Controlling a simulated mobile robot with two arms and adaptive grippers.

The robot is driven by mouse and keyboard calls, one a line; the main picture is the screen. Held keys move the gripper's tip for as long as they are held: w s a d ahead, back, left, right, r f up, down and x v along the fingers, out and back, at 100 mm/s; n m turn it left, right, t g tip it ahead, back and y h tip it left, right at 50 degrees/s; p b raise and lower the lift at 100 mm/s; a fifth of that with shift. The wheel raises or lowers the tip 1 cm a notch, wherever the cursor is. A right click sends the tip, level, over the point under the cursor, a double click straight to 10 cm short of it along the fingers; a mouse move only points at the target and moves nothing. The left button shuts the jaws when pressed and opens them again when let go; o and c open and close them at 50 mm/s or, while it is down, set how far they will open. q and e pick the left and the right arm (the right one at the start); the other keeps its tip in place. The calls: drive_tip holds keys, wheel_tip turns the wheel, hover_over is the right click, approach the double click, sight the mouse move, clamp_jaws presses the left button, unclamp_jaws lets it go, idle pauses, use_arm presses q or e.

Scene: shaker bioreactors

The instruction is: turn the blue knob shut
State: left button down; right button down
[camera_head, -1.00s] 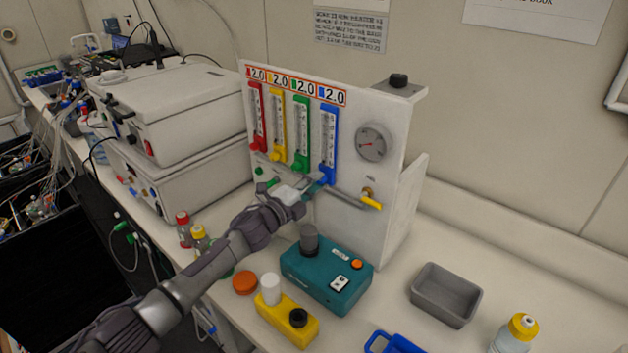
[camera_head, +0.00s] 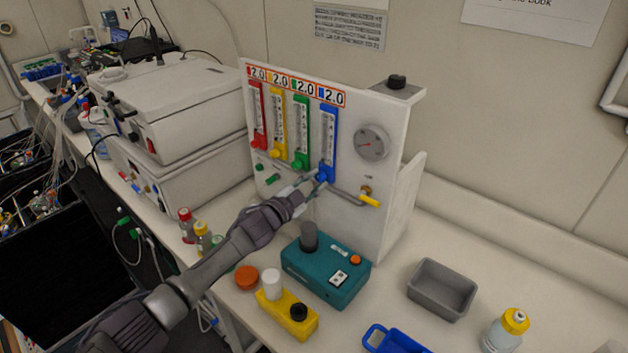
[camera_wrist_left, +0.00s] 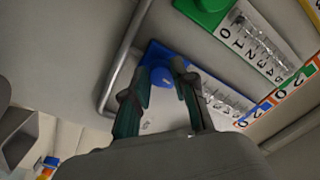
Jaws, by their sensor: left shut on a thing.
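The blue knob (camera_wrist_left: 162,76) sits at the lower end of the blue flowmeter (camera_head: 328,140), rightmost of the coloured flowmeters on the white panel. My left gripper (camera_head: 312,183) reaches up to it from the lower left. In the left wrist view, the fingers of my left gripper (camera_wrist_left: 163,78) are on either side of the blue knob and closed on it. In the head view, the fingertips cover most of the knob. My right gripper is not in view.
Red (camera_head: 258,115), yellow (camera_head: 277,125) and green (camera_head: 301,133) flowmeters stand left of the blue one. A bent metal tube (camera_head: 345,193) runs just below the knob to a yellow-handled valve (camera_head: 369,200). A teal device (camera_head: 325,275) stands below on the bench.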

use_arm(q)
drive_tip(key=shift+f+n, duration=0.1)
drive_tip(key=shift+n, duration=0.4)
drive_tip(key=c, duration=0.9)
unclamp_jaws()
drive_tip(key=shift+c, duration=0.2)
drive_tip(key=v, duration=1.2)
drive_tip(key=shift+f, duration=0.1)
